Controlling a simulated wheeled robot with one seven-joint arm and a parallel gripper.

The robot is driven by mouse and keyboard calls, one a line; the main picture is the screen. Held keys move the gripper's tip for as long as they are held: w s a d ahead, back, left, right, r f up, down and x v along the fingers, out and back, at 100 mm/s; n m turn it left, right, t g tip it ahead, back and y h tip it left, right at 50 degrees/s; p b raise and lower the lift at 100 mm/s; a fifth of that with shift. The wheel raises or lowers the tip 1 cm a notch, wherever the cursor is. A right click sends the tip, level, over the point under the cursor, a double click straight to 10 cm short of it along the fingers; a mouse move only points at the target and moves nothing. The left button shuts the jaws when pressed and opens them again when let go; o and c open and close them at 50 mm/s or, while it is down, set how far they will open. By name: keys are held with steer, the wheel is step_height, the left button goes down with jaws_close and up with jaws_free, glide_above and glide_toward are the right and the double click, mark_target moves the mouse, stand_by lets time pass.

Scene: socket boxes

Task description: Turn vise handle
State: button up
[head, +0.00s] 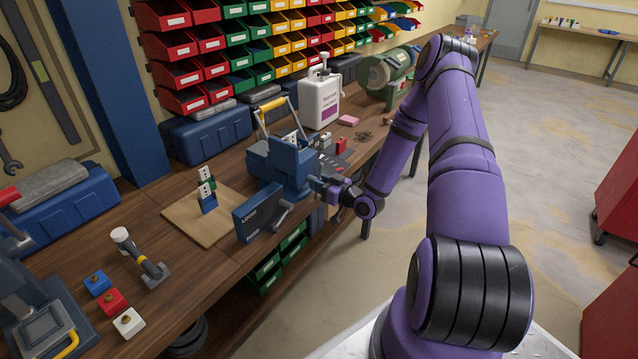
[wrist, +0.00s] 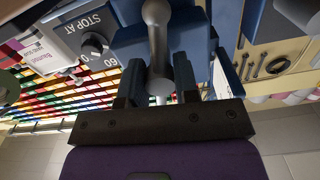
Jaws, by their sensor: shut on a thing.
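The blue vise (head: 283,160) is mounted on the wooden workbench, near its front edge. My gripper (head: 326,188) is at the vise's front right in the head view; the fingertips are too small there to make out well. In the wrist view the grey metal vise handle (wrist: 157,45) runs down from the top between the two dark fingers of my gripper (wrist: 160,88), which is shut on it.
A wooden board (head: 180,216) with stacked sockets lies left of the vise. A hammer-like tool (head: 140,256) and small coloured blocks (head: 111,301) are farther left. A white jug (head: 320,100) and grinder (head: 388,72) stand behind. Open floor lies right.

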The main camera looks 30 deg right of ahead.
steer(key=m, duration=0.7)
steer(key=shift+s, duration=0.1)
steer(key=m, duration=0.4)
steer(key=shift+m, duration=1.5)
steer(key=shift+d+m, duration=0.1)
steer(key=shift+m, duration=0.5)
stand_by(0.4)
steer(key=o, duration=0.9)
steer(key=v, duration=1)
steer(key=shift+s+d+r, duration=0.1)
steer(key=shift+s, duration=0.3)
